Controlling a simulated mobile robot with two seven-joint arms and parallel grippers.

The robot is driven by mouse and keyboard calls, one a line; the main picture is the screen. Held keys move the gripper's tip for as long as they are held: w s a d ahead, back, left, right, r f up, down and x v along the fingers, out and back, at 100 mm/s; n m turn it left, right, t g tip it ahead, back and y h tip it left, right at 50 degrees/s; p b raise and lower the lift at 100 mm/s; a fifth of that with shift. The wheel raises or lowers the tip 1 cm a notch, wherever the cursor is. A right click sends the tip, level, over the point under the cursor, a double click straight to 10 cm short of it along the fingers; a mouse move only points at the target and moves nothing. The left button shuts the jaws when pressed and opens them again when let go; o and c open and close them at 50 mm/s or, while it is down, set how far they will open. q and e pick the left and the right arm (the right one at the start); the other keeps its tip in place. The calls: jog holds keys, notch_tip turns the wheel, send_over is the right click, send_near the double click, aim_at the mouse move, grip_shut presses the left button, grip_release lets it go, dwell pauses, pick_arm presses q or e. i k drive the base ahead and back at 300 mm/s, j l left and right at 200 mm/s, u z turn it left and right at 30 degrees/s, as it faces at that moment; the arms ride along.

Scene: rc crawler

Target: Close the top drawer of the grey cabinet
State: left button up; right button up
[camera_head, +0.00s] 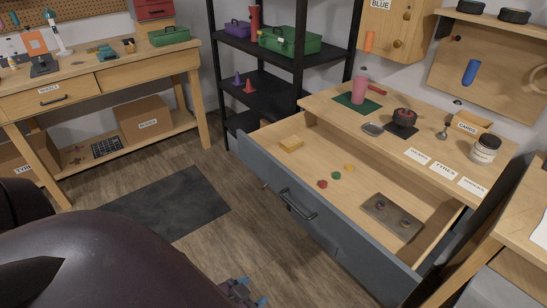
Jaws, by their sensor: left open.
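The top drawer (320,230) of the cabinet (330,105) is pulled far out. Its grey front faces the lower left and carries a dark bar handle (298,204). My left gripper (252,290) is at the bottom edge, open and empty, with blue-tipped fingers. It is apart from the drawer front, below and left of the handle in the picture. My right gripper is not in view.
A black shelf (285,84) stands behind the drawer. A workbench (110,77) is at left. A dark mat (165,205) lies on open floor.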

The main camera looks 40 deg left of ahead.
aim_at(346, 211)
jog(key=k+j+u, duration=0.1)
jog(key=u, duration=0.8)
jog(key=k+j, duration=0.1)
jog(key=i+j, duration=0.2)
jog(key=i, duration=0.25)
